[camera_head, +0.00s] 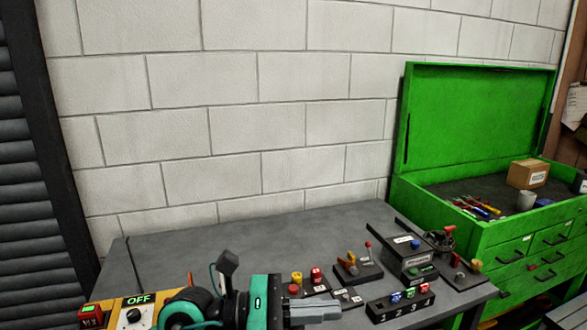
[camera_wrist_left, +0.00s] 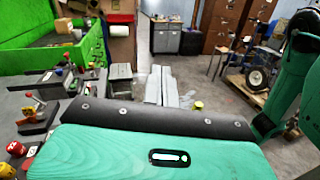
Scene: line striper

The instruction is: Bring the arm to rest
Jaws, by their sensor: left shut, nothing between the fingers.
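My left arm comes in along the bottom of the head view. Its left gripper (camera_head: 318,311) points right, low over the front of the grey bench (camera_head: 225,247). The grey fingers are shut with nothing held. They also show in the left wrist view (camera_wrist_left: 143,84), beyond the teal and black wrist housing. In the head view, the gripper is left of the black block marked with numbers (camera_head: 400,303), apart from it in the picture. My right gripper does not show.
A yellow switch panel marked OFF (camera_head: 140,315) stands at lower left. A small lever base (camera_head: 357,271), red and yellow buttons (camera_head: 315,275) and a dark grey box (camera_head: 410,262) crowd the bench's right half. An open green tool chest (camera_head: 480,135) stands right. The rear left bench is clear.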

